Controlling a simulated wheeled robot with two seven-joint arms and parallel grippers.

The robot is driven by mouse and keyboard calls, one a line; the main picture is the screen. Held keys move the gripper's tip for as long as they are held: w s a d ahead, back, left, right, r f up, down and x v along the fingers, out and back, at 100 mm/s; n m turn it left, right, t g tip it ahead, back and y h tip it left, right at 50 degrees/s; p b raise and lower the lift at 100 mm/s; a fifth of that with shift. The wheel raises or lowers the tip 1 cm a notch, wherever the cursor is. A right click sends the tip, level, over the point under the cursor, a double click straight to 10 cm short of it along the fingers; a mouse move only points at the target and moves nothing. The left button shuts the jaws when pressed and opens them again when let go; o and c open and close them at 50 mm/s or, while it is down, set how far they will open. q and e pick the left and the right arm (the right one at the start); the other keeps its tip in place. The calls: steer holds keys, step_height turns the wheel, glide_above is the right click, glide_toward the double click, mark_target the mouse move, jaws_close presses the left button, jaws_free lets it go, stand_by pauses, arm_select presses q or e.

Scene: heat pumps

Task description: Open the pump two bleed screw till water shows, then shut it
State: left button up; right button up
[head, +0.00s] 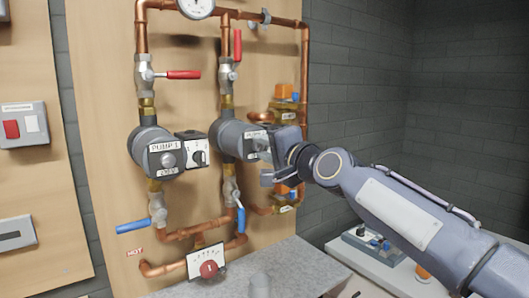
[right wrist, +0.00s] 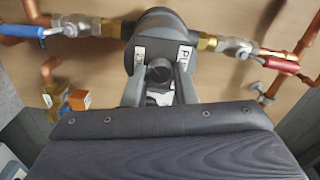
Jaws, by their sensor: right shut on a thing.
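Pump two (head: 228,139) is the grey round pump on the right-hand pipe run; its face is partly hidden by my right gripper (head: 265,150) in the head view. In the right wrist view the pump body (right wrist: 158,22) shows at the top, with part of its label. The bleed screw (right wrist: 158,69) is a dark round knob in the middle of the face. My right gripper (right wrist: 159,82) is shut on the screw, with one finger on each side. No water is visible around it. My left gripper is in neither view.
Pump one (head: 165,152) stands to the left, its red handle (head: 183,75) and blue handle (head: 132,226) lying crosswise. Pump two's red handle (head: 238,45) and blue handle (head: 241,218) lie along the pipe. A grey worktop (head: 285,268) is below.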

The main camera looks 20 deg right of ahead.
steer(key=n+b, duration=0.1)
steer(key=n, duration=0.2)
steer(key=n+b, duration=0.1)
steer(key=n, duration=0.2)
steer(key=shift+f+n, duration=0.2)
steer(key=shift+n, duration=0.1)
steer(key=n+b, duration=0.2)
steer(key=n, duration=0.3)
steer(key=shift+r+n, duration=0.1)
steer(key=shift+n, duration=0.2)
steer(key=o, duration=1)
steer(key=b+v, duration=0.2)
steer(key=v, duration=0.5)
steer(key=shift+s+d, duration=0.15)
steer(key=shift+s, duration=0.2)
